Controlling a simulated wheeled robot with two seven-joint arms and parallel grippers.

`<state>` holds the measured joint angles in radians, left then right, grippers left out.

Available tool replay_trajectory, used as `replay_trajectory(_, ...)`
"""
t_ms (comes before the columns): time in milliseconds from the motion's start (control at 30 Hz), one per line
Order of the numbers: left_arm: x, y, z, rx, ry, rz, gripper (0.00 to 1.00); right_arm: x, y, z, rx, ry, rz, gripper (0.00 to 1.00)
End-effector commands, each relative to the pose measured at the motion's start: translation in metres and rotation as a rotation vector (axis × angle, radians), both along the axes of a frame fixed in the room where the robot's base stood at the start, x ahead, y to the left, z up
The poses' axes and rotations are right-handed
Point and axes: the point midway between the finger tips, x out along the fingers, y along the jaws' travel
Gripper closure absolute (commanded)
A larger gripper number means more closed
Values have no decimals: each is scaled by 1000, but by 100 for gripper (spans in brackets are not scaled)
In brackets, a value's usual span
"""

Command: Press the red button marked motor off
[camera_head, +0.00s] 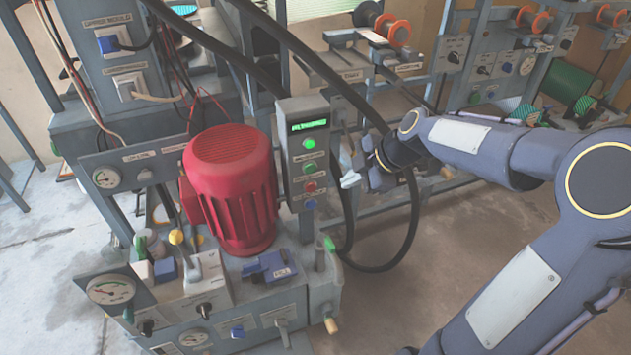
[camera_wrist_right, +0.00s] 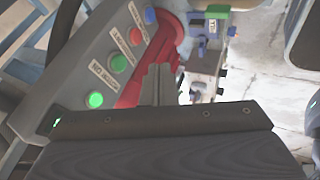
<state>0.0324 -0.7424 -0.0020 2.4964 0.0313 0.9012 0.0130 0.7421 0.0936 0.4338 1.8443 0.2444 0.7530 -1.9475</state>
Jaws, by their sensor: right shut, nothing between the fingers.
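The red button (camera_head: 310,187) is low on the front of a grey control box (camera_head: 291,130), below two green buttons and above a blue one. The red button also shows in the right wrist view (camera_wrist_right: 135,36), with a label beside it too small to read surely. My right gripper (camera_head: 350,180) is just to the right of the box in the head view, apart from the button. In the wrist view its fingers (camera_wrist_right: 158,72) are shut and empty, to the right of and below the red button. My left gripper is not in view.
A red motor (camera_head: 228,180) stands left of the box on a grey bench with gauges and switches. Thick black hoses (camera_head: 412,215) loop behind and beside my right gripper. Racks with spools stand at the back.

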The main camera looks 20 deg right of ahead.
Motion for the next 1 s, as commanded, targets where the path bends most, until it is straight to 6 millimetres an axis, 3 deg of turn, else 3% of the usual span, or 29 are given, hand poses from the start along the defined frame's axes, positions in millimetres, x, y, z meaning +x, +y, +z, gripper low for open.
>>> replay_trajectory(467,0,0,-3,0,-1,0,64,4,2,-7,-2,-2,7,100)
replay_trajectory(900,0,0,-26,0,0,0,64,46,33,-78,-1,-2,11,100)
replay_trajectory(1000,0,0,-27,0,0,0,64,60,35,-82,-2,-6,8,100)
